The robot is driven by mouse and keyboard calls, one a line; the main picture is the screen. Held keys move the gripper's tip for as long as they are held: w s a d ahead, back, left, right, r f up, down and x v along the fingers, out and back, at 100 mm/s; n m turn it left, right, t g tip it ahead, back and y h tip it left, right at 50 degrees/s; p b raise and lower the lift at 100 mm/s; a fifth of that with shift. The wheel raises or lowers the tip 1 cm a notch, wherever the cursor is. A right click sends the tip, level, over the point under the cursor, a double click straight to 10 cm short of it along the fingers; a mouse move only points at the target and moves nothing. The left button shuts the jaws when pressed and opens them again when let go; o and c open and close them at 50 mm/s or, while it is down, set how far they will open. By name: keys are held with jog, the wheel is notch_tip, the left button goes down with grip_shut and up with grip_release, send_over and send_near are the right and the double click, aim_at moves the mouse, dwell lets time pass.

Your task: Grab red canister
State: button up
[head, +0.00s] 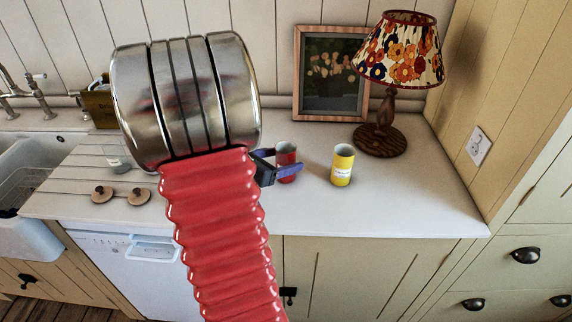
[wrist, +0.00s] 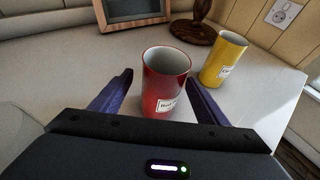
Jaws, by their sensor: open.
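The red canister (head: 287,155) stands upright on the white counter, an open-topped cylinder with a pale label. In the wrist view the red canister (wrist: 164,84) stands between the two purple fingers of my gripper (wrist: 158,90). The fingers are spread apart, with a gap on each side of the canister. In the head view my gripper (head: 285,171) is at the canister, and one finger crosses in front of its lower part. The far finger is mostly hidden there.
A yellow canister (head: 342,165) stands close to the right of the red one. A lamp (head: 381,136) with a floral shade and a framed picture (head: 331,75) stand behind. Wooden knobs (head: 138,196) and a glass (head: 116,157) are at left. The front right counter (head: 420,205) is clear.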

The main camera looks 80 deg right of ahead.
jog(key=shift+x, duration=2.55)
jog(key=shift+s+f, duration=0.1)
jog(key=c, duration=1.3)
jog(key=shift+o, duration=0.2)
notch_tip(320, 180, up, 10)
